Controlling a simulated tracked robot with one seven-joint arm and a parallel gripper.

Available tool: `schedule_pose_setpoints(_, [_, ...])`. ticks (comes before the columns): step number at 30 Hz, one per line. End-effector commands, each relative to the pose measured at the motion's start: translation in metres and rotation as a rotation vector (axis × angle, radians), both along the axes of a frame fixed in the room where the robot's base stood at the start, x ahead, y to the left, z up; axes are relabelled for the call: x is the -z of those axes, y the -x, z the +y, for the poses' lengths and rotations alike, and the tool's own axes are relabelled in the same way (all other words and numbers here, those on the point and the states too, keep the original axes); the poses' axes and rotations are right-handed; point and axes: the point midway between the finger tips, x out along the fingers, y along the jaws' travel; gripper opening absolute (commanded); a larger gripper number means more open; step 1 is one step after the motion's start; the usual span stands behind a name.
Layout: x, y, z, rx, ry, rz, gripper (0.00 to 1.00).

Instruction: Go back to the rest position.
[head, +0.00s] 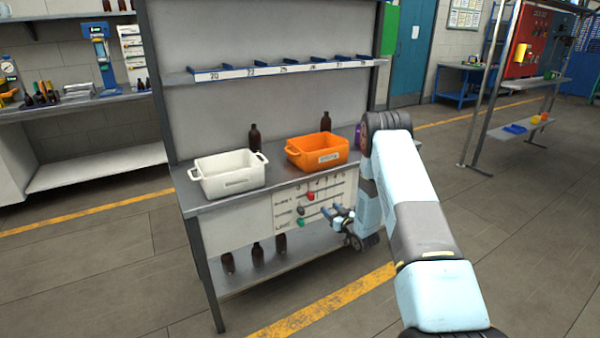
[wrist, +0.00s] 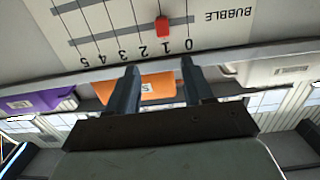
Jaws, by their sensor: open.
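My gripper (head: 333,218) is in front of the workbench, beside the right part of the slider panel (head: 285,207) below the worktop. It is open, with nothing between its fingers. In the wrist view my gripper (wrist: 158,78) shows two dark, parted fingers. My arm bends down from the right side of the head view. I cannot tell whether a fingertip touches the panel.
On the worktop stand a white bin (head: 229,181), an orange bin (head: 318,157) and two amber bottles (head: 255,138) (head: 326,122). A purple bin (wrist: 40,103) shows in the wrist view. Bottles (head: 258,254) stand on the lower shelf (head: 290,266). Floor right of the bench is open.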

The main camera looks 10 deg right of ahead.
Motion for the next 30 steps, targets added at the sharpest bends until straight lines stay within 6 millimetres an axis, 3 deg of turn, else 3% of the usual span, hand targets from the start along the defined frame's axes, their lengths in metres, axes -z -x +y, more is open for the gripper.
schedule_pose_setpoints(7, [-0.074,-0.019,-0.005,0.057,0.078,0.064,0.51])
schedule_pose_setpoints(14, [-0.141,-0.021,-0.010,0.118,0.140,0.141,0.51])
schedule_pose_setpoints(23, [-0.226,-0.001,-0.017,0.198,0.199,0.244,0.51])
schedule_pose_setpoints(30, [-0.288,0.031,-0.020,0.255,0.230,0.330,0.51])
